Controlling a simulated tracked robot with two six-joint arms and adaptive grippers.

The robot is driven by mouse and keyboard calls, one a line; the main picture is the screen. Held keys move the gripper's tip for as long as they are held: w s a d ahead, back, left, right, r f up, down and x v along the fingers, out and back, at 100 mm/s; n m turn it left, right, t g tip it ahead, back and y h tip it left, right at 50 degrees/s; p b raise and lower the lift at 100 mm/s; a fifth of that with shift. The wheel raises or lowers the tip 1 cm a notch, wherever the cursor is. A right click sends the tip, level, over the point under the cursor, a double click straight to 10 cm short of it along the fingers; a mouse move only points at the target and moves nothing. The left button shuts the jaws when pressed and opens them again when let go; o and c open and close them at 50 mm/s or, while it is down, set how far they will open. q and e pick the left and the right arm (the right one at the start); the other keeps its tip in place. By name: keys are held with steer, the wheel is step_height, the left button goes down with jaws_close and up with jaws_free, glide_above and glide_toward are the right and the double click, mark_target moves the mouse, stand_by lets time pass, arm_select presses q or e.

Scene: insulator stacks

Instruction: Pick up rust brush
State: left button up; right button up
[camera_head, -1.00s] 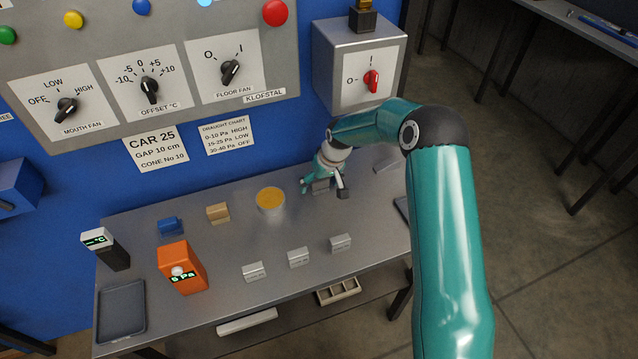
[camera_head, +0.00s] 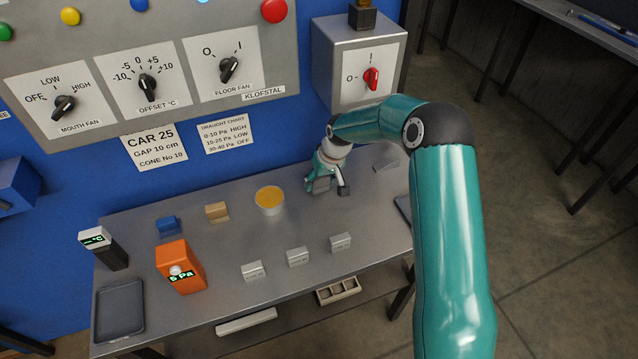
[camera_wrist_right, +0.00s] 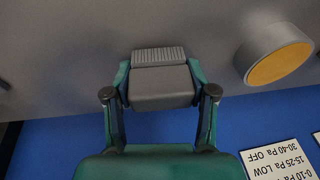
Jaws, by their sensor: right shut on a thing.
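My right gripper (camera_head: 326,186) is low over the back of the metal bench, right of the bowl. It is shut on a grey block with a ridged strip along one end, which I take to be the rust brush (camera_wrist_right: 160,88). In the right wrist view the block sits between the two teal fingers of the gripper (camera_wrist_right: 159,72). In the head view the brush (camera_head: 320,186) shows only as a small grey patch, partly hidden by the fingers. I cannot tell whether it touches the bench. My left gripper is out of view.
A bowl with orange contents (camera_head: 269,200) stands close left of the gripper. A tan block (camera_head: 217,212), a blue block (camera_head: 169,225), an orange meter (camera_head: 181,267) and several small grey blocks (camera_head: 298,257) are on the bench (camera_head: 230,250). The blue wall is close behind.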

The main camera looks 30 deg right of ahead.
step_height(320, 180, up, 6)
steer(key=shift+r+b, duration=0.1)
steer(key=shift+b, duration=0.6)
steer(key=s+a+b, duration=0.1)
steer(key=s, duration=0.5)
steer(key=s+a+b, duration=0.2)
steer(key=s, duration=0.4)
steer(key=s+a+b, duration=0.1)
steer(key=s+b, duration=0.1)
steer(key=s, duration=0.5)
steer(key=shift+a, duration=0.35)
steer(key=o, duration=0.7)
steer(key=shift+c, duration=0.2)
steer(key=c, duration=0.6)
steer(key=shift+s, duration=0.15)
